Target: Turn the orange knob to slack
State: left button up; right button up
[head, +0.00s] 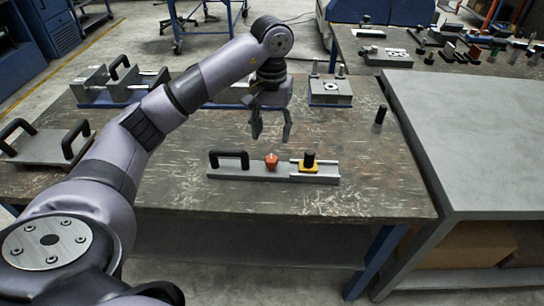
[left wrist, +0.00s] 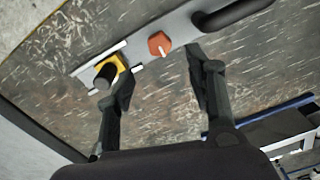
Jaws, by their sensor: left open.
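The orange knob (head: 271,161) sits on a grey base plate (head: 245,173) on the worktable, between a black handle (head: 229,159) and a black post on a yellow block (head: 309,162). In the left wrist view the knob (left wrist: 160,44) shows a pale pointer mark on its lower side. My left gripper (head: 271,138) points down above and slightly behind the knob, apart from it. Its fingers are spread and empty; in the left wrist view the gripper (left wrist: 160,75) has the knob beyond and between its fingertips. My right gripper does not show.
The worktable (head: 380,180) is bare around the plate. Grey fixtures with black handles (head: 118,82) stand at the back left, and a grey block (head: 330,90) stands behind. A black cylinder (head: 380,115) stands at the right. A grey table (head: 480,130) adjoins at right.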

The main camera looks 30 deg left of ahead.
aim_at(271, 158)
pick_arm(q)
notch_tip(271, 158, down, 4)
jog(key=shift+s+r+p, duration=0.1)
jog(key=shift+p, duration=0.2)
notch_tip(271, 158, down, 4)
jog(key=shift+r, duration=0.1)
jog(key=shift+f, duration=0.55)
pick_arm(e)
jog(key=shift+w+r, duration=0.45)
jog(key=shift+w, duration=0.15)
pick_arm(q)
jog(key=shift+c, duration=0.4)
jog(key=c, duration=1.1)
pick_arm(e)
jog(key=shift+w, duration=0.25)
